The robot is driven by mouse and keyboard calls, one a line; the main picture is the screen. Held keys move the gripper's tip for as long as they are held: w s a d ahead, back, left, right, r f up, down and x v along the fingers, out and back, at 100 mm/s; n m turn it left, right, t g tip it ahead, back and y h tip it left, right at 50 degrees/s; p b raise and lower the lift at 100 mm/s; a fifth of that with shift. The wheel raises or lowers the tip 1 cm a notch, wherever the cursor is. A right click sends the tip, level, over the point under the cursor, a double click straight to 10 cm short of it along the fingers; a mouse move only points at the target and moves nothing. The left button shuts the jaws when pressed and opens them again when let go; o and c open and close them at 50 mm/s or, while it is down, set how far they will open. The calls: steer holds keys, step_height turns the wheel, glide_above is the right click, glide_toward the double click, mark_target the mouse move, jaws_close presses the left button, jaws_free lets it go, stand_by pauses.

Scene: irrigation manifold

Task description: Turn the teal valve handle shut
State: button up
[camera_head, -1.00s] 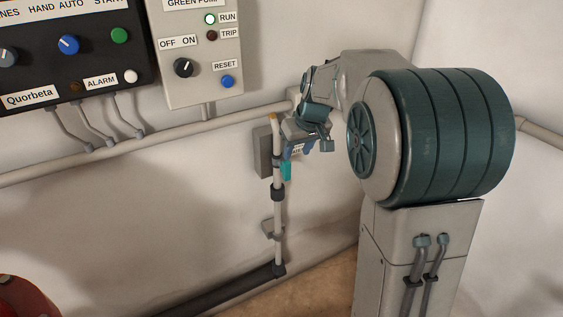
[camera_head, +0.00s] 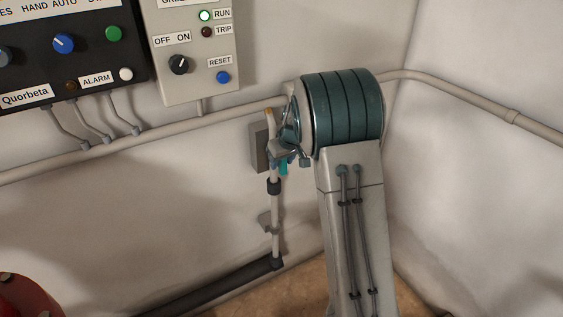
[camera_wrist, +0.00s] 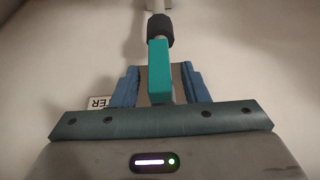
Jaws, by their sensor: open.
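The teal valve handle (camera_wrist: 159,70) is a flat bar in the middle of the wrist view, in line with the pipe and its black collar (camera_wrist: 160,31). In the head view only a small teal piece of the handle (camera_head: 284,168) shows beside the upright pipe (camera_head: 275,215). My gripper (camera_wrist: 160,80) is open in the wrist view, with one blue finger on each side of the handle and gaps between. The near end of the handle reaches in among the fingers. In the head view my gripper (camera_head: 284,155) is mostly hidden by my arm; contact cannot be told.
A grey box (camera_head: 259,147) is on the wall behind the pipe. Control panels (camera_head: 190,60) hang above, and a horizontal conduit (camera_head: 180,134) runs along the wall. A partly hidden white label (camera_wrist: 100,102) lies left of the fingers. A red object (camera_head: 25,297) stands at lower left.

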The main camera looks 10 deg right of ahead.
steer(key=shift+x, duration=0.8)
jaws_close()
